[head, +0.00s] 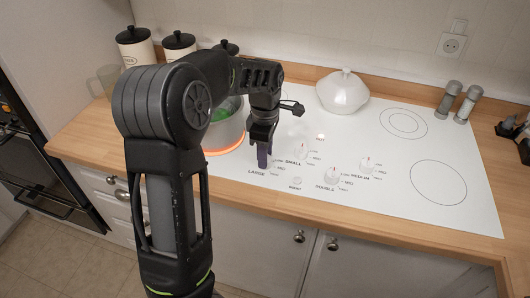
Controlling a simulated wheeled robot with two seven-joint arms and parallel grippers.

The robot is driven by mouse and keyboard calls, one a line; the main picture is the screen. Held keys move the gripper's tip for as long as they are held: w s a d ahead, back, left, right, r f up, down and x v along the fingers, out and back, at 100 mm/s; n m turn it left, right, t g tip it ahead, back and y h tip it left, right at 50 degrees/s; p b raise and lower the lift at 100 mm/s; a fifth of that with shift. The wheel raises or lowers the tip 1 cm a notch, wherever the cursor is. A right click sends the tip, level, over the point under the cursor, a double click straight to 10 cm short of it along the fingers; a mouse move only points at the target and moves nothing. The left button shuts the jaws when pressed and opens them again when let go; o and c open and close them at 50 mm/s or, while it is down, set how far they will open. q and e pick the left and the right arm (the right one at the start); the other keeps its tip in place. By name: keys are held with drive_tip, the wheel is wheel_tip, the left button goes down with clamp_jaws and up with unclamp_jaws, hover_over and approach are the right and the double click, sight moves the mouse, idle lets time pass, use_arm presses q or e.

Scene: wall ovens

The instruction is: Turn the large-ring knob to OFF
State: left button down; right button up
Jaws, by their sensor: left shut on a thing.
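The white cooktop (400,196) has a row of knobs with printed labels along its front. My left gripper (263,158) points down at the knob position beside the LARGE label. It is shut on the large-ring knob, which its fingers hide, so the knob's pointer cannot be read. The large ring (224,152) glows orange under a pot (226,133) with something green inside. The SMALL knob (302,150), DOUBLE knob (332,175) and MEDIUM knob (367,165) stand to the right, clear of the gripper. My right gripper does not show.
A white lidded bowl (342,92) stands at the back of the cooktop. Two shakers (456,102) stand at the back right. White canisters (135,47) and a glass mug (108,80) are at the back left. The right rings (438,182) are bare.

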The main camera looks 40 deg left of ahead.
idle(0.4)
use_arm(q)
drive_tip(key=c, duration=1)
unclamp_jaws()
drive_tip(key=shift+o, duration=0.2)
drive_tip(key=shift+r+b, duration=0.4)
drive_tip(key=shift+r, duration=3.5)
